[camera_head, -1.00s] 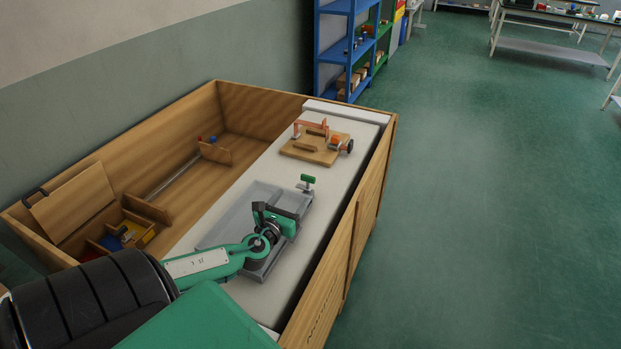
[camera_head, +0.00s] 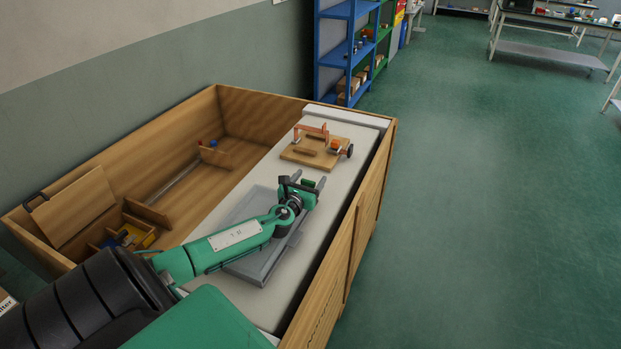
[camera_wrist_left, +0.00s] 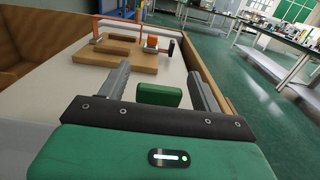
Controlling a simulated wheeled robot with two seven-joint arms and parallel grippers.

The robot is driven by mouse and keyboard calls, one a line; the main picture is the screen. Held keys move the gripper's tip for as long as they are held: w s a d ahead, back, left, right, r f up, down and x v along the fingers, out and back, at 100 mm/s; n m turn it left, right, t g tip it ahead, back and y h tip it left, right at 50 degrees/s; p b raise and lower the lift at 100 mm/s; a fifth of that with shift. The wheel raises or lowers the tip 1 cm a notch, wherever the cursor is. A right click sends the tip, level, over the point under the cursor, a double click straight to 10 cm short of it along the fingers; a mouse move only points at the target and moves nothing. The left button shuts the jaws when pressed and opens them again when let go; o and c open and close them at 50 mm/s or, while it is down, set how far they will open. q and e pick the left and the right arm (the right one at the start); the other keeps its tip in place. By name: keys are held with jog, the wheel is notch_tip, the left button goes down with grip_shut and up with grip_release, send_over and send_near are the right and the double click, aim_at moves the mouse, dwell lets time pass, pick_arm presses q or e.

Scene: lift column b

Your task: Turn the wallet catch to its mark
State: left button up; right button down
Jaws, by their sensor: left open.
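A green block-shaped handle (camera_head: 308,182) stands at the far end of a shallow grey tray (camera_head: 240,268) on the pale bench top. I take it for the wallet catch; no label or mark can be made out. My left gripper (camera_head: 306,180) is open around the handle or just short of it. In the left wrist view the green handle (camera_wrist_left: 158,94) lies between the two grey fingers (camera_wrist_left: 160,74), with a gap on each side. The handle's stem is hidden by the gripper. My right gripper is not in view.
Beyond the handle, a wooden board (camera_head: 325,160) carries an orange bracket and a black knob. To the left is an open wooden bin (camera_head: 185,165) with dividers and small parts. The bench's wooden side wall (camera_head: 362,225) runs along the right.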

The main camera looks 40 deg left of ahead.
pick_arm(q)
jog(key=shift+w+a, duration=0.1)
jog(key=shift+w, duration=0.35)
